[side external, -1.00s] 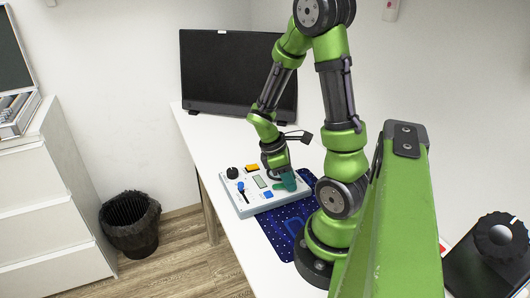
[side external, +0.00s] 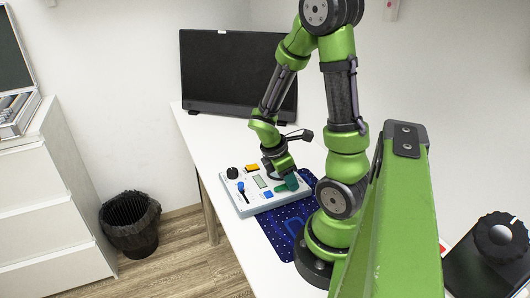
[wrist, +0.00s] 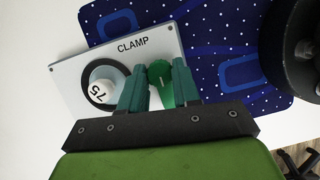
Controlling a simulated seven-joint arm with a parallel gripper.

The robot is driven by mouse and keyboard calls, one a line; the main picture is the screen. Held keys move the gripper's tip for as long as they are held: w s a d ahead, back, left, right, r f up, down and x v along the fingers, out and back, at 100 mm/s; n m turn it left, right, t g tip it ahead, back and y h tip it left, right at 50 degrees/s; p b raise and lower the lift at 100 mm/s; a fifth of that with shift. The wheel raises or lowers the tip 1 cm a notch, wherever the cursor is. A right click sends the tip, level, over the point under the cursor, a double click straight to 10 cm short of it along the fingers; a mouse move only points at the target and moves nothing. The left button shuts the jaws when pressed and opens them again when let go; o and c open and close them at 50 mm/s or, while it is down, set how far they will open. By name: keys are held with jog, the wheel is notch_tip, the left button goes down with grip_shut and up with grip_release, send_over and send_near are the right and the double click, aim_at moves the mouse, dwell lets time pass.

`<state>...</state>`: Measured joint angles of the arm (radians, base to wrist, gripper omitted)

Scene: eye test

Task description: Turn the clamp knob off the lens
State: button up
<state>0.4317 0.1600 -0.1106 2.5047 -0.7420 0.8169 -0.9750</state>
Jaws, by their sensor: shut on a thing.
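The clamp knob (wrist: 162,82) is green with a pale mark and sits on a white panel (wrist: 75,70) under the printed word CLAMP. My gripper (wrist: 159,72) is shut on it, one teal finger on each side; the fingers hide part of it. Left of the fingers is a dark ring around a pale disc, which looks like the lens (wrist: 86,82), with a white round piece marked 75 (wrist: 102,91) on it. The left finger overlaps the ring's edge. In the side external view my gripper (side external: 289,184) is tilted over the right end of the control box (side external: 240,209).
The box also carries a black knob (side external: 232,173), an orange block (side external: 252,167), a blue lever (side external: 241,187) and a blue button (side external: 267,195). A dotted blue mat (side external: 283,226) lies beside it. A monitor (side external: 225,75) stands behind on the white table.

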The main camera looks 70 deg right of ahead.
jog(key=o, duration=1.1)
jog(key=shift+c, duration=0.2)
jog(key=shift+r, duration=0.1)
jog(key=v, duration=1.6)
jog(key=shift+r, duration=0.35)
jog(key=shift+w+a, duration=0.1)
jog(key=shift+a, duration=0.05)
